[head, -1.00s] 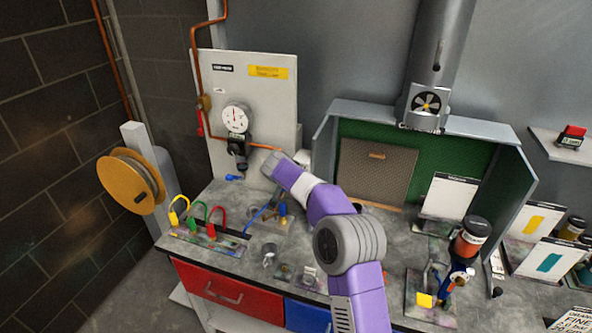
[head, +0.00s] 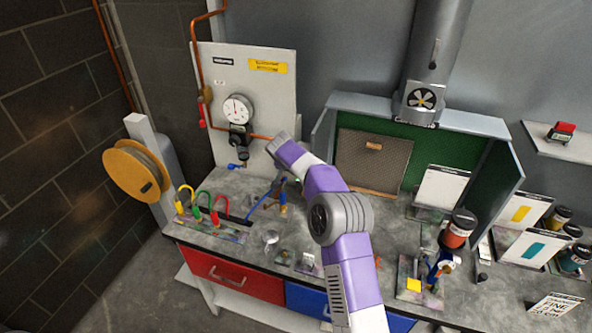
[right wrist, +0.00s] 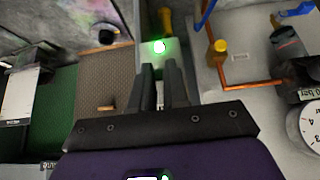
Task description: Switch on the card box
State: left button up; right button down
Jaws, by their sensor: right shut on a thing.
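A pale box with a glowing green light, which I take to be the card box (right wrist: 160,47), is in the right wrist view, just beyond my right fingertips. My left gripper is not in view.
The gauge (head: 237,109) and copper pipe stand close to my right wrist. The spray booth with a brown mesh panel (head: 372,160) is to the right. An orange reel (head: 136,171) stands at left.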

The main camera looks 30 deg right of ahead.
jog(key=c, duration=1.1)
grip_release()
jog(key=b+v, duration=0.1)
jog(key=v, duration=0.6)
jog(key=shift+s+a+r, duration=0.1)
jog(key=shift+a+r, duration=0.05)
jog(key=shift+r, duration=0.1)
